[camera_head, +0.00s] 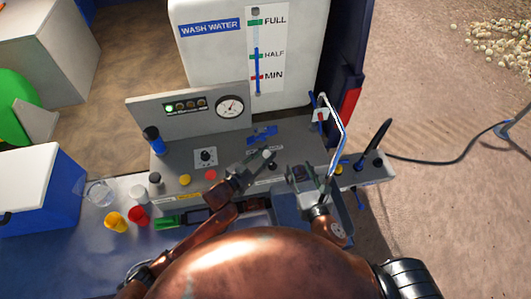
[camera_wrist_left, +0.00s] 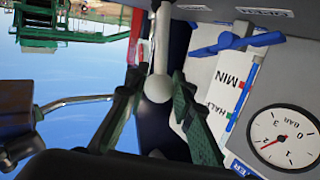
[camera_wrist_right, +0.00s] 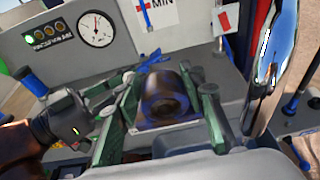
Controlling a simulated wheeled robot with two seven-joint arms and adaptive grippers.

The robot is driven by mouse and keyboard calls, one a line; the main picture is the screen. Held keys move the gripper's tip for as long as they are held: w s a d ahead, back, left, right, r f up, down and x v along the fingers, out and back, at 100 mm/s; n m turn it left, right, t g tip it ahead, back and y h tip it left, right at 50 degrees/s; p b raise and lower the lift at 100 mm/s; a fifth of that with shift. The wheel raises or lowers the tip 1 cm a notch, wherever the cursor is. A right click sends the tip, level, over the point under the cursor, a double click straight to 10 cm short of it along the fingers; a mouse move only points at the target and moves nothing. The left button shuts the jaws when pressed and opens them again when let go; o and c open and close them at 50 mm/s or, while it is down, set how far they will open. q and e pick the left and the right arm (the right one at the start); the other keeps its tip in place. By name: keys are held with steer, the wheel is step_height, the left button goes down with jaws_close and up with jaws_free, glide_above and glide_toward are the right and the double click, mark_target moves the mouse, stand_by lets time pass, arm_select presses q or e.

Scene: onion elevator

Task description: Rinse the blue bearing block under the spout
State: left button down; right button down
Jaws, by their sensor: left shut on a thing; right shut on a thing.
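The blue bearing block (camera_wrist_right: 165,97) looks dark blue with a round bore. It sits between the green fingers of my right gripper (camera_wrist_right: 165,112), which is shut on it; the block is mostly hidden in the head view. My right gripper (camera_head: 302,174) is beside the chrome spout (camera_head: 336,135), which also shows at the right of the right wrist view (camera_wrist_right: 274,65). My left gripper (camera_head: 265,158) is left of the right one. In the left wrist view, its fingers (camera_wrist_left: 155,105) are shut around a pale ball-ended lever (camera_wrist_left: 157,84). No water shows.
The sink basin (camera_head: 285,208) lies below the grippers. A blue valve handle (camera_head: 262,133) and a pressure gauge (camera_head: 230,106) are behind. The wash water tank (camera_head: 215,65) stands at the back. Yellow and red cups (camera_head: 115,221) are on the left.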

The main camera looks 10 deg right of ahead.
arm_select(q)
steer(key=c, duration=1.6)
jaws_free()
steer(key=shift+a, duration=0.1)
steer(key=v, duration=1.2)
